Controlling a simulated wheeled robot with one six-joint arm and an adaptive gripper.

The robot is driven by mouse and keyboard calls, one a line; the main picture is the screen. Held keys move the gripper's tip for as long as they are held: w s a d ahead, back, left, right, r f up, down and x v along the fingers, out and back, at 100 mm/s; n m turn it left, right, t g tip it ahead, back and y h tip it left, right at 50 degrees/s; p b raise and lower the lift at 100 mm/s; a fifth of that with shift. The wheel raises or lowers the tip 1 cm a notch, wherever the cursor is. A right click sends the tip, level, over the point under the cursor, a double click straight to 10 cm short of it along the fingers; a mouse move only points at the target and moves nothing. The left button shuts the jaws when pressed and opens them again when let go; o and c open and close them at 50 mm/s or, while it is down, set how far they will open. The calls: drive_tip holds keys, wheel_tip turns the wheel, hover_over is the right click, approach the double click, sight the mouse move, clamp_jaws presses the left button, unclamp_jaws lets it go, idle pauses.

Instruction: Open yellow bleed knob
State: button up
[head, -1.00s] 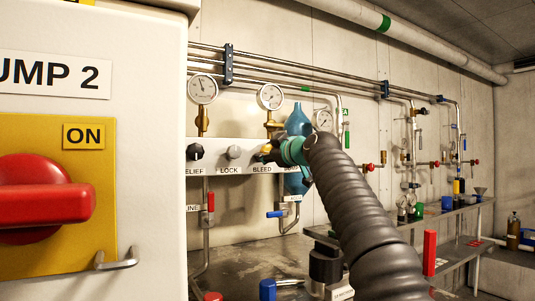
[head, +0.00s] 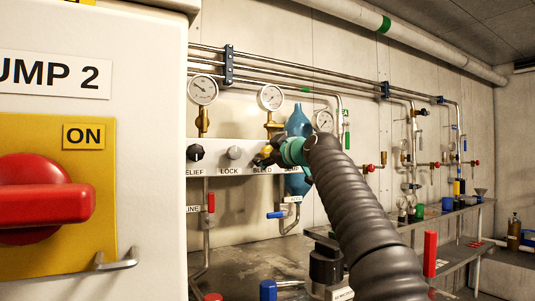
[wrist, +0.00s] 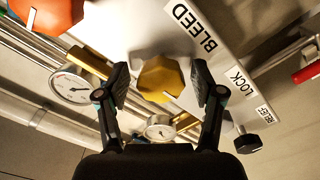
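The yellow bleed knob (wrist: 162,78) is a lobed knob on the white panel, beside the BLEED label (wrist: 194,28). In the wrist view it sits between the two dark fingers of my gripper (wrist: 161,84). The fingers stand on either side of it, with a visible gap at each side, so they look open around it. In the head view my gripper (head: 268,157) is at the panel by the BLEED label, and it and my arm mostly hide the knob.
The LOCK knob (head: 234,153) and black RELIEF knob (head: 195,153) are left of the bleed position. An orange-red knob (wrist: 46,12) is on the other side in the wrist view. Gauges (head: 271,97) and pipes run above. A blue-handled valve (head: 277,214) hangs below.

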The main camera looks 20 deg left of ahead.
drive_tip(key=shift+s+d, duration=0.1)
drive_tip(key=v, duration=1.1)
drive_tip(key=shift+s+d, duration=0.2)
drive_tip(key=shift+d, duration=0.1)
idle(0.6)
